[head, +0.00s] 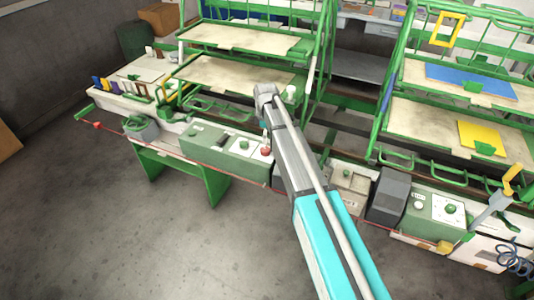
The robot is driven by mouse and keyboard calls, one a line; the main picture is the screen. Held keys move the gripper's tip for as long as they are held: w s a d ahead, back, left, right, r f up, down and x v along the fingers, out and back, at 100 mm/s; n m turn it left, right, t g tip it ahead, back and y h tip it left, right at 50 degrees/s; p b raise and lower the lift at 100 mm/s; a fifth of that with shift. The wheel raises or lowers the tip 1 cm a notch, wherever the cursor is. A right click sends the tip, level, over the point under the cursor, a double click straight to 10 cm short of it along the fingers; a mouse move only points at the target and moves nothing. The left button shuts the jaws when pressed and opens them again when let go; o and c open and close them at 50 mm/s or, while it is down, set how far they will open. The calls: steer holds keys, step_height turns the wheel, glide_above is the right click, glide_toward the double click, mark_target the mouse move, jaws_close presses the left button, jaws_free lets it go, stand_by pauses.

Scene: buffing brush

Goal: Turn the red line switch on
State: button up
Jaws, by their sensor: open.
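The red line switch (266,151) is a small red knob at the right end of the pale green control box (217,143), near the centre of the head view. My arm reaches in from the lower right, and its grey wrist is above the box. My gripper (266,131) points down just above the red switch and is open. Its fingers are small and partly hidden by the arm, so I cannot tell whether they touch the switch. No object shows in the gripper.
Green racks with beige shelves (238,77) stand behind the box. A red cord (97,125) runs along the front. A second control box (438,209) with a green knob and a dark grey box (389,195) are to the right. The concrete floor in front is clear.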

mark_target(266, 150)
steer(key=shift+f+b, duration=3.5)
steer(key=shift+f, duration=0.3)
steer(key=c, duration=1.1)
steer(key=shift+d, duration=0.2)
steer(key=shift+c, duration=0.2)
steer(key=shift+a, duration=0.1)
